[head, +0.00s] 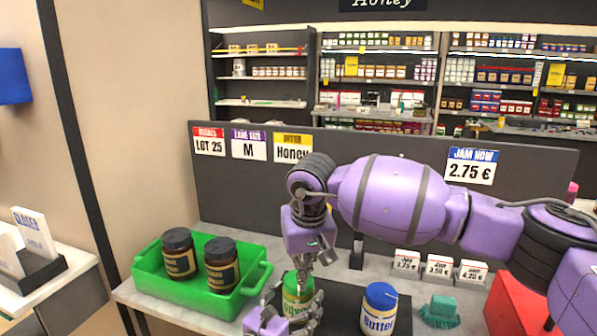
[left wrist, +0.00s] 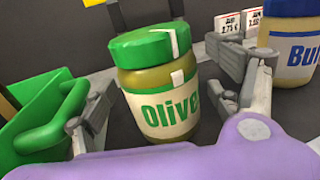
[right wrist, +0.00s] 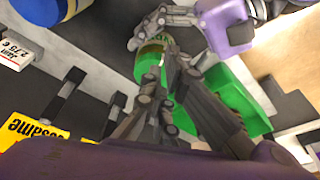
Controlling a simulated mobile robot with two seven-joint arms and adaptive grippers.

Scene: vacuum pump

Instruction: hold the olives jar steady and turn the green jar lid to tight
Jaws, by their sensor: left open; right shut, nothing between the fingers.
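The olives jar (head: 297,308) stands upright on the dark mat, with its green lid (left wrist: 155,46) on top. In the left wrist view the jar (left wrist: 168,108) shows its white label, with a white mark on the lid roughly above a white patch on the glass. My left gripper (head: 288,318) is open, its fingers on either side of the jar; contact cannot be told. In the left wrist view its fingers (left wrist: 165,105) flank the jar. My right gripper (head: 306,265) is shut and empty, pointing down just above the lid. It partly hides the lid in the head view.
A green crate (head: 255,275) with two dark jars (head: 221,265) stands at the left. A butter jar (head: 379,310) with a blue lid is right of the olives jar.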

